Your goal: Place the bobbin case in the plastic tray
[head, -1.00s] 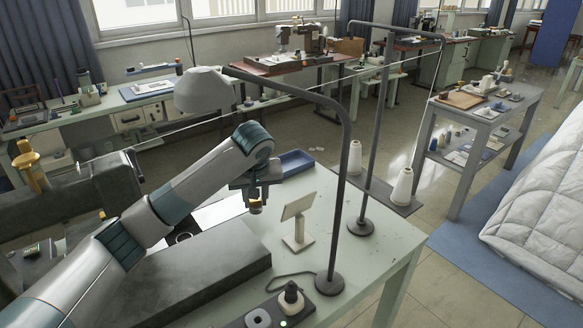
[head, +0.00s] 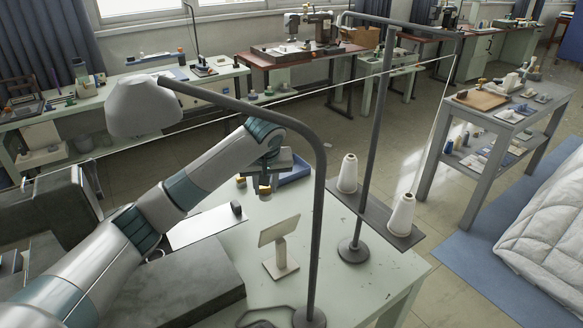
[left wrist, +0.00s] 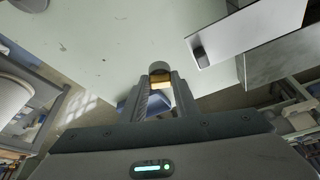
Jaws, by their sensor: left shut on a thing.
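My left gripper (head: 265,184) is shut on the bobbin case (left wrist: 160,70), a small round grey and brass-coloured piece between the fingertips in the left wrist view. In the head view the bobbin case (head: 265,190) is a small yellowish spot under the fingers, above the pale green table. The plastic tray, blue and shallow (head: 296,170), lies at the table's far edge, just behind and right of the gripper and partly hidden by it. Blue also shows behind the fingers in the left wrist view. My right gripper is not in view.
A lamp with a grey bent arm (head: 322,220) and a thread stand with white cones (head: 401,215) rise right of the gripper. A small cream stand (head: 279,245) is in front.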

